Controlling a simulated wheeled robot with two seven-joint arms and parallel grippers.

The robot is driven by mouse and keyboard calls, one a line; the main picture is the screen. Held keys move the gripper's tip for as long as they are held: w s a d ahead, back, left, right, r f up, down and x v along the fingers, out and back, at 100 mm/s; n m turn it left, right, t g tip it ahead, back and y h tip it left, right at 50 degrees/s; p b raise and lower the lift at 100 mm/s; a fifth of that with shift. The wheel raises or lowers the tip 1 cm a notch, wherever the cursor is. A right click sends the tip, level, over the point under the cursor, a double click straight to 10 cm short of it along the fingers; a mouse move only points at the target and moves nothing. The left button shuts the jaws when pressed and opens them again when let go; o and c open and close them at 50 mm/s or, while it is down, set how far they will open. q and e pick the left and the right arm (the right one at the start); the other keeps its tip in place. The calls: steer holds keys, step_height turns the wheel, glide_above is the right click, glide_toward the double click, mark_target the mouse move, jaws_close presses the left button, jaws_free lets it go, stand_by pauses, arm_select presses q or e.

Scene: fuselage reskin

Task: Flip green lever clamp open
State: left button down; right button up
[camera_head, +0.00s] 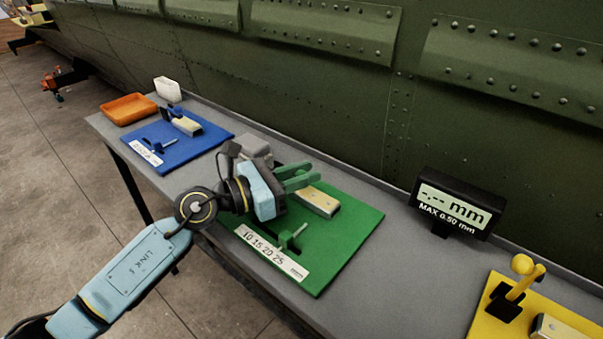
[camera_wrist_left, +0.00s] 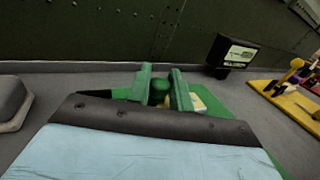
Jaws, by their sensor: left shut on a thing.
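The green board (camera_head: 345,225) lies on the bench and carries the green lever clamp. My left gripper (camera_head: 300,176) is over its far left part, with two green fingers pointing to the right. In the left wrist view, a round green knob (camera_wrist_left: 160,87) of the lever sits between the fingertips of my left gripper (camera_wrist_left: 161,84), which is shut on it. The rest of the lever and its base are hidden behind the gripper. A pale block (camera_head: 318,201) and a small green T-shaped piece (camera_head: 291,238) are also on the board. My right gripper is not in view.
A blue board (camera_head: 200,140) with a similar fixture and an orange tray (camera_head: 128,108) are at left. The riveted green fuselage (camera_head: 330,90) rises behind the bench.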

arm_select(q)
steer(key=shift+w+a+r+n+t, duration=0.15)
steer(key=shift+r+n+t, duration=0.15)
steer(key=shift+n, duration=0.3)
steer(key=shift+w+a+r+n+h, duration=0.2)
steer(key=shift+r+n+h, duration=0.3)
steer(key=shift+n, duration=0.5)
steer(key=shift+w+a+r+n+t, duration=0.15)
steer(key=shift+a+r+n+t, duration=0.15)
steer(key=shift+n, duration=0.35)
steer(key=shift+w+a+r+n+t, duration=0.15)
steer(key=shift+r+n+t, duration=0.15)
steer(key=shift+n, duration=0.4)
steer(key=shift+w+a+r+n+t, duration=0.1)
steer(key=shift+a+r+n+t, duration=0.1)
steer(key=shift+n+t, duration=0.35)
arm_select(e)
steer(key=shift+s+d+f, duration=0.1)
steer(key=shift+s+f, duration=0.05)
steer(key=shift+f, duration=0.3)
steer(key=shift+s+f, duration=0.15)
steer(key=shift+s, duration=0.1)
